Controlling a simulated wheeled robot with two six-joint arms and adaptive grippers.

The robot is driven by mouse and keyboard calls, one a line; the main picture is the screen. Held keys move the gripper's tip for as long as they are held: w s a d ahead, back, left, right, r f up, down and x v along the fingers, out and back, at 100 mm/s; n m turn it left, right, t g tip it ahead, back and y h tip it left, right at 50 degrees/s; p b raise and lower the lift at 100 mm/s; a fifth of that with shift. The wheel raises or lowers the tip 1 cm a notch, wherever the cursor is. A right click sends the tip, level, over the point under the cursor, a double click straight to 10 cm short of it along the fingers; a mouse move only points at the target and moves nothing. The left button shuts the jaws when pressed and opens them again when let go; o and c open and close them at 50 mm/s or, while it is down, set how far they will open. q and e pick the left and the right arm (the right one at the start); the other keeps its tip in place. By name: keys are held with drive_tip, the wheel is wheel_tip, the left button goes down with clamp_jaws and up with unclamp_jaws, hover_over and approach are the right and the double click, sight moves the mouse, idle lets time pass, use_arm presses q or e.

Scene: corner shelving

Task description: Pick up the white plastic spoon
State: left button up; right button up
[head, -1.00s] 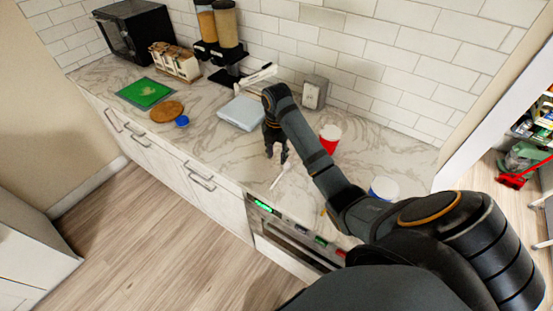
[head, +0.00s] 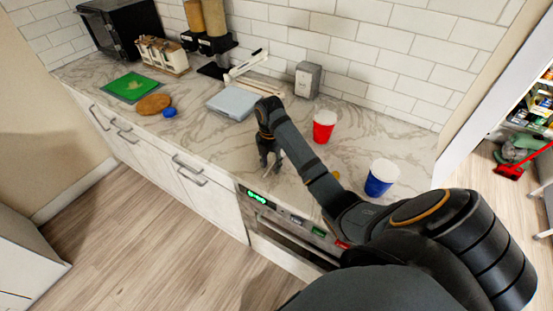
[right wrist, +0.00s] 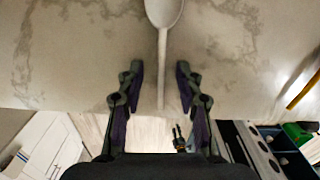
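The white plastic spoon (right wrist: 162,60) lies on the marble counter, its bowl at the top of the right wrist view and its handle running down between my fingers. My right gripper (right wrist: 159,88) is open, with one finger on each side of the handle and a gap on both sides. In the head view my right gripper (head: 271,169) points down near the counter's front edge, and the spoon is mostly hidden there by the fingers. How far the fingertips are above the counter is hard to tell. My left gripper is not in view.
A red cup (head: 324,127) and a blue cup (head: 381,178) stand on the counter right of my arm. A grey-blue box (head: 232,103), a metal dispenser (head: 307,80), a wooden board (head: 154,104) and a green mat (head: 131,87) are further back or left. Counter left of the gripper is clear.

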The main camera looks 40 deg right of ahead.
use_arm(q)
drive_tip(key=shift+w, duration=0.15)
use_arm(e)
drive_tip(key=shift+s+r, duration=0.1)
drive_tip(key=shift+c, duration=0.2)
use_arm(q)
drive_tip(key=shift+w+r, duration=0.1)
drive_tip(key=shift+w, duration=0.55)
use_arm(e)
clamp_jaws()
